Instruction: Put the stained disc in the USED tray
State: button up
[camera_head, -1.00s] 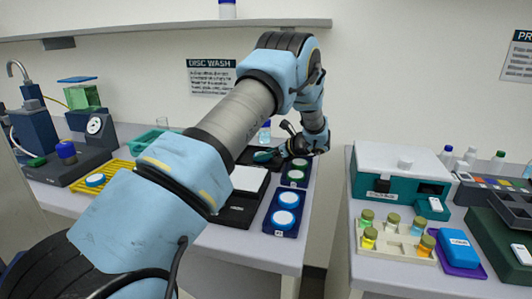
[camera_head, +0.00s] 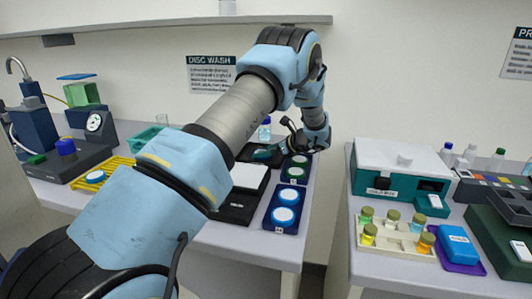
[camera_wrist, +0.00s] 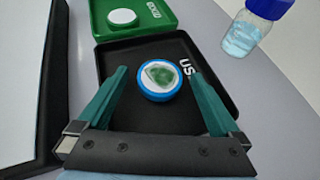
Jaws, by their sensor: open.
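The stained disc (camera_wrist: 160,80), with a blue rim and a green stain on its pale face, lies flat inside the black USED tray (camera_wrist: 130,58) in the wrist view. The tray's label is only partly readable. My gripper (camera_wrist: 160,78) is open, with a teal finger on either side of the disc in the picture. There are gaps between the fingers and the disc, and nothing is held. Fingertip height above the tray is hard to judge. In the head view my arm hides much of this area.
A green tray (camera_wrist: 150,14) with a white disc adjoins the black tray. A blue-capped bottle (camera_wrist: 245,28) stands nearby. A white pad (camera_head: 250,177) and a blue holder (camera_head: 284,231) with white discs lie in front. A gap separates the right bench (camera_head: 352,240).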

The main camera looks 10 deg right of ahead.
jog(key=b+v, duration=0.3)
jog(key=v, duration=0.8)
jog(key=shift+s+d+r, duration=0.1)
jog(key=shift+s+d, duration=0.1)
jog(key=shift+s, duration=0.15)
